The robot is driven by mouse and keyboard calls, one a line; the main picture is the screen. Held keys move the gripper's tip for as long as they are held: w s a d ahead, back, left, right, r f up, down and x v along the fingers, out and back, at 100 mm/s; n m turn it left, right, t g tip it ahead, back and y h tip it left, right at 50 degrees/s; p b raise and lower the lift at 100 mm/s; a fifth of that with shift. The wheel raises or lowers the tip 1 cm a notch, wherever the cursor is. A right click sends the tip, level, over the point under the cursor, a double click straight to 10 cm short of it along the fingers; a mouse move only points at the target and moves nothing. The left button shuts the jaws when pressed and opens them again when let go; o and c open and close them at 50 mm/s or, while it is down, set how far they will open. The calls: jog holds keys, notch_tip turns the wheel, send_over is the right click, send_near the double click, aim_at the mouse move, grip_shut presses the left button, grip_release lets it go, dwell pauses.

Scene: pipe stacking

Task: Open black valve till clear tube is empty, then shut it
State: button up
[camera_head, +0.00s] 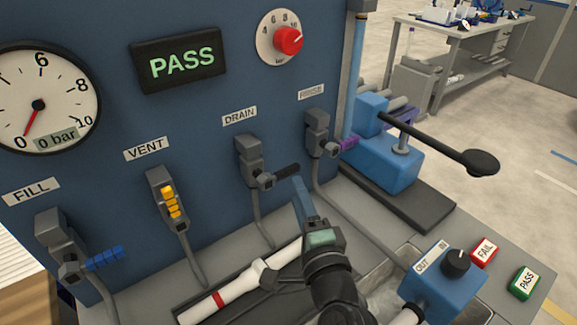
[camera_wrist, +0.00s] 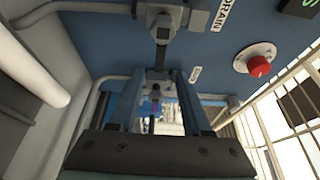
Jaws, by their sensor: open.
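The black valve (camera_head: 250,160) sits under the DRAIN label on the blue panel. Its black lever (camera_head: 287,171) points sideways to the right. In the wrist view the valve (camera_wrist: 165,15) is at top centre, just beyond my fingers. My gripper (camera_head: 301,194) is open, close below and right of the lever; whether it touches the lever is unclear. In the wrist view my gripper (camera_wrist: 157,88) shows two separated fingers with nothing clearly held. The clear tube (camera_head: 354,80) stands upright at the panel's right edge and looks bluish; its liquid level is hard to read.
A FILL valve with a blue lever (camera_head: 104,257) and a VENT valve with a yellow lever (camera_head: 171,202) are to the left. A blue hand pump (camera_head: 385,155) with a long black handle stands right. A white pipe (camera_head: 240,288) lies below. The gauge (camera_head: 38,103) reads about 0.

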aim_at(290, 173)
jog(key=x, duration=0.8)
grip_shut()
dwell(1.3)
